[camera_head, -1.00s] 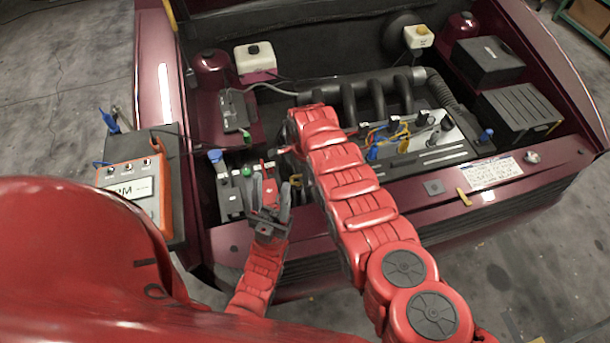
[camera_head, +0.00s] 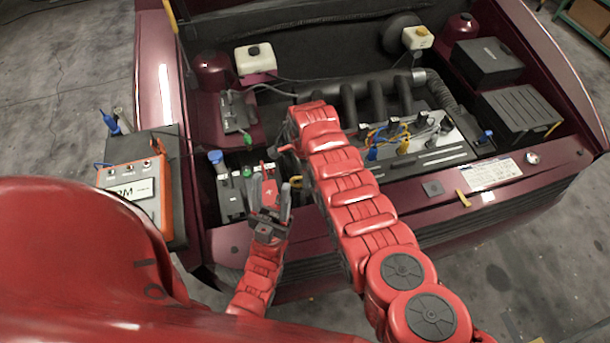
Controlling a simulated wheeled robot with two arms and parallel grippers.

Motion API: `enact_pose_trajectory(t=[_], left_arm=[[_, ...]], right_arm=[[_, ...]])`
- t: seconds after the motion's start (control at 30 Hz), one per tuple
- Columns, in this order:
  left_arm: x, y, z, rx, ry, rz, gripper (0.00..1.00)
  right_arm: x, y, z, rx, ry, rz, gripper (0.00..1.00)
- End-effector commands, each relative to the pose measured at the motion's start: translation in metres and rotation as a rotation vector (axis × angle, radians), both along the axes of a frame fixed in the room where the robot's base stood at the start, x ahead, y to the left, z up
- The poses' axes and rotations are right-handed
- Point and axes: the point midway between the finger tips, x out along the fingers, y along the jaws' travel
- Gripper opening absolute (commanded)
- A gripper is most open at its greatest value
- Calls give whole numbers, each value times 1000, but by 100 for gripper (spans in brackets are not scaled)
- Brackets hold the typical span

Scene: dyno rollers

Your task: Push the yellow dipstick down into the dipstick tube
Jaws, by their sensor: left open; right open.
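A small yellow ring (camera_head: 296,181), which looks like the dipstick handle, shows between my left gripper and my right arm, low at the front of the engine bay. Its stem and the dipstick tube are hidden or too small to make out. My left gripper (camera_head: 270,187) is open, its fingers pointing up into the bay just left of the yellow ring, apart from it in the picture. I cannot tell whether it holds anything. My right arm (camera_head: 350,185) reaches over the front panel into the bay, right of the ring.
A battery-like box (camera_head: 230,197) and a blue cap (camera_head: 215,157) are left of my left gripper. The engine block (camera_head: 440,157) with coloured leads lies right of my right arm. An orange meter (camera_head: 137,190) stands at the left fender.

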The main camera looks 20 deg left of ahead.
Motion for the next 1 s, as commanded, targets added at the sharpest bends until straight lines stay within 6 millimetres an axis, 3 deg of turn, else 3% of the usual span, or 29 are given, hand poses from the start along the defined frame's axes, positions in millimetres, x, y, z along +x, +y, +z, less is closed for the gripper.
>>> enact_pose_trajectory(t=[0.13,0.33,0.57,0.6,0.7,1.0], left_arm=[[0,0,9,0,0,0,50],[0,0,-4,0,0,0,50],[0,0,-18,0,0,0,50],[0,0,-3,0,1,0,50],[0,0,19,0,-1,0,50],[0,0,42,0,0,0,50]], right_arm=[[-1,0,20,1,-3,1,46],[0,0,46,2,-4,1,46],[1,2,102,7,-9,1,46],[0,1,120,2,-4,1,46],[-1,1,138,0,-1,1,46],[-1,0,161,0,0,1,46]])
